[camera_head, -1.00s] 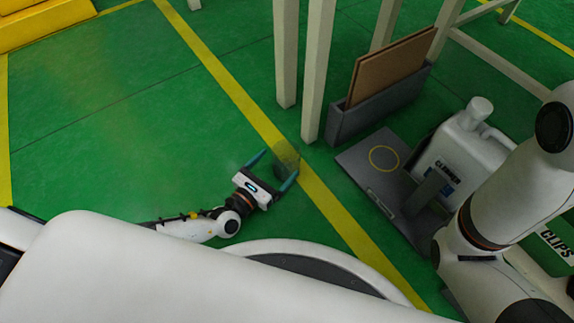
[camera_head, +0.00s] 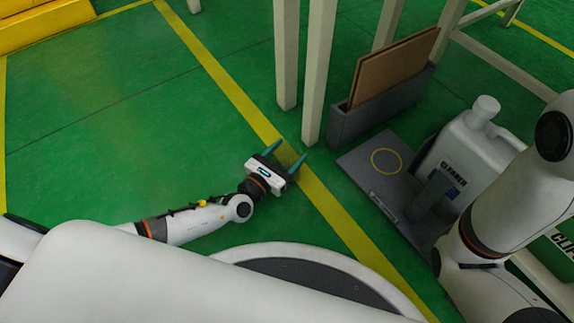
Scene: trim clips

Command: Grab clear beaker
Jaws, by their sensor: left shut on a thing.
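My left gripper (camera_head: 287,154) is low over the green floor beside the yellow line, its two teal fingers pointing away from me. The fingers are apart by a beaker's width and shut on the clear beaker. The beaker is see-through and its outline can hardly be made out between the fingers now. My right arm (camera_head: 497,205) is at the right edge; its gripper is out of view.
Pale table legs (camera_head: 318,75) stand just beyond the left gripper. A grey holder with brown boards (camera_head: 394,66), a grey plate with a yellow ring (camera_head: 386,161) and a white jug (camera_head: 466,150) are to the right. The floor (camera_head: 110,130) at left is clear.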

